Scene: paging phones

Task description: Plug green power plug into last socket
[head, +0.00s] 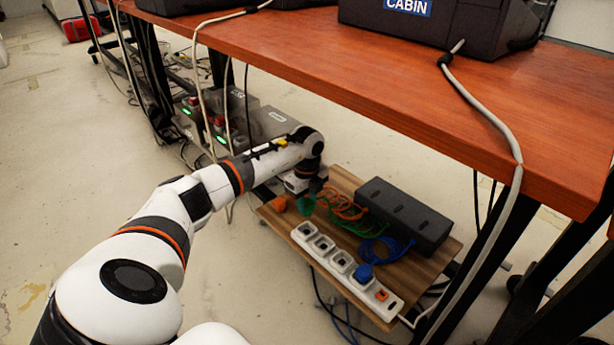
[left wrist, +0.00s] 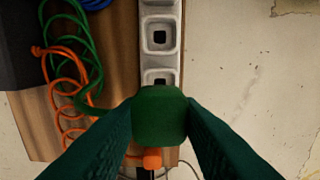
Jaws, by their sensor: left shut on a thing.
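The green power plug (left wrist: 160,115) is held between the two dark fingers of my left gripper (left wrist: 160,122). It also shows in the head view (head: 306,205), just off the far left end of the white power strip (head: 345,268). In the left wrist view the plug overlaps the end of the strip (left wrist: 161,13), so contact or height above it cannot be told. Several strip sockets are empty. A blue plug (head: 364,273) sits in a socket near the orange switch (head: 381,295). The green cord (left wrist: 85,50) trails beside the strip. My right gripper is not in view.
An orange plug (head: 278,204) with a coiled orange cord lies on the wooden board (head: 275,222) close to my gripper. A black box (head: 404,215) stands behind the strip. The red-brown tabletop (head: 400,75) overhangs the area, with cables hanging from it.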

